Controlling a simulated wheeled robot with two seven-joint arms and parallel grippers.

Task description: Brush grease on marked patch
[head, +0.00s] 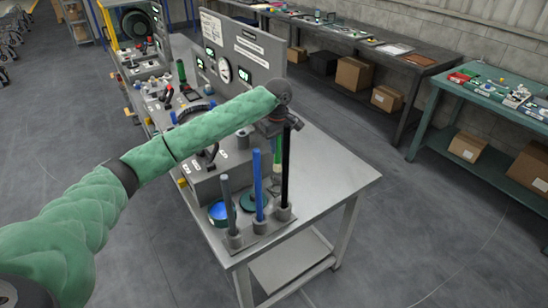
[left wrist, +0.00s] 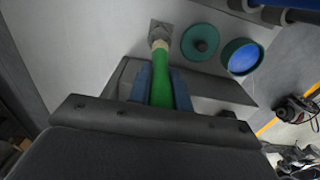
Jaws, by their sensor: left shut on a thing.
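My left gripper (head: 278,128) is shut on a green-handled brush (head: 277,152), over the near end of the metal bench. In the left wrist view the green handle (left wrist: 160,88) sits between the two blue finger pads, with a pale ferrule and a grey-brown head beyond it. I cannot tell whether the head touches the bench. An open tin with blue contents (head: 220,211), likely the grease, stands on the bench; it also shows in the left wrist view (left wrist: 242,57). A round teal lid (left wrist: 201,43) lies beside it. I cannot make out the marked patch. My right gripper is not in view.
Grey (head: 227,205), blue (head: 259,183) and black (head: 286,170) rods stand upright in holders at the bench's near edge, close to the brush. A panel with gauges (head: 240,55) rises behind. Bare bench top (head: 335,180) lies to the right.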

